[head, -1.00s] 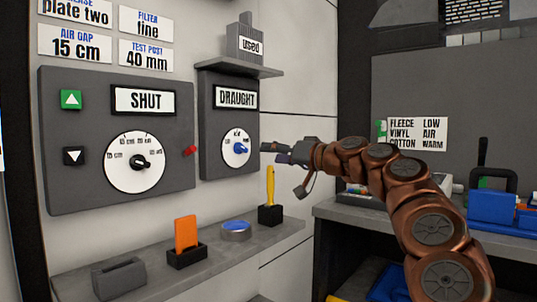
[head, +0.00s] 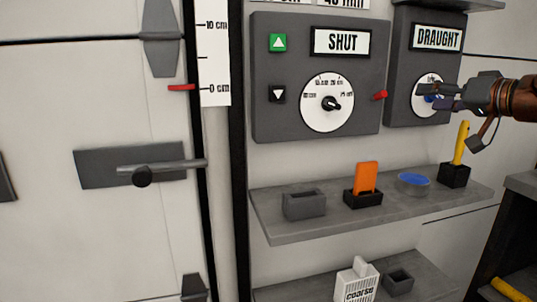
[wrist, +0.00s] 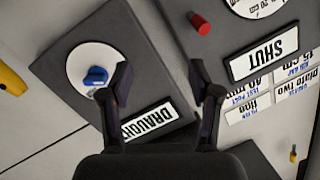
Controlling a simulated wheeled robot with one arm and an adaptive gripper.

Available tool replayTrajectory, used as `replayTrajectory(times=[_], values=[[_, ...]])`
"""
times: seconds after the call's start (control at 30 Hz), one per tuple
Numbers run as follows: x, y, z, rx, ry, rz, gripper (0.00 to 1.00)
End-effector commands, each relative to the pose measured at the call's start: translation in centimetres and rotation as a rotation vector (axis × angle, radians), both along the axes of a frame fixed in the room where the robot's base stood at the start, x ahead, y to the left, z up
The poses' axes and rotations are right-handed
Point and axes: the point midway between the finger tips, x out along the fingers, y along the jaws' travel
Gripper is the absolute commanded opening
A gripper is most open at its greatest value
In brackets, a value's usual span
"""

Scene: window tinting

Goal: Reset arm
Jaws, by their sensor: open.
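My gripper (head: 440,97) is at the right of the head view, in front of the DRAUGHT panel (head: 403,62). It is open and empty. In the wrist view my gripper (wrist: 162,80) shows its two fingers spread apart, with the DRAUGHT label (wrist: 150,122) partly behind them. The blue dial knob (wrist: 96,76) is close to the left finger in that view and outside the gap. In the head view the gripper covers part of the dial, and I cannot tell how far apart they are.
The SHUT panel (head: 265,60) has a dial (head: 320,115) and a red lever (head: 380,95). The shelf below (head: 280,228) holds an orange piece (head: 366,178), a blue-topped disc (head: 412,181) and a yellow tool (head: 461,142). A door handle (head: 165,168) sticks out at left.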

Motion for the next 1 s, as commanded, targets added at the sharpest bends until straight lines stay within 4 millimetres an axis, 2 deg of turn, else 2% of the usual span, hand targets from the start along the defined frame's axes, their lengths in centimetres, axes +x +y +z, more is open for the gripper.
replayTrajectory(times=[0.03,0.2,0.4,0.5,0.6,0.73,0.87,1.0], values=[[-0.3,3.0,1.8,-0.023,0.038,0.045,0.62],[-1.9,11.2,1.8,-0.098,0.177,0.161,0.62],[-5.4,18.8,0.2,-0.199,0.361,0.262,0.62],[-7.6,21.6,-1.1,-0.251,0.463,0.297,0.62],[-10.2,23.6,-2.5,-0.305,0.566,0.318,0.62],[-13.8,25.1,-4.4,-0.372,0.703,0.329,0.62],[-17.8,25.5,-6.2,-0.435,0.844,0.321,0.62],[-22.6,24.9,-7.9,-0.499,1.003,0.293,0.62]])
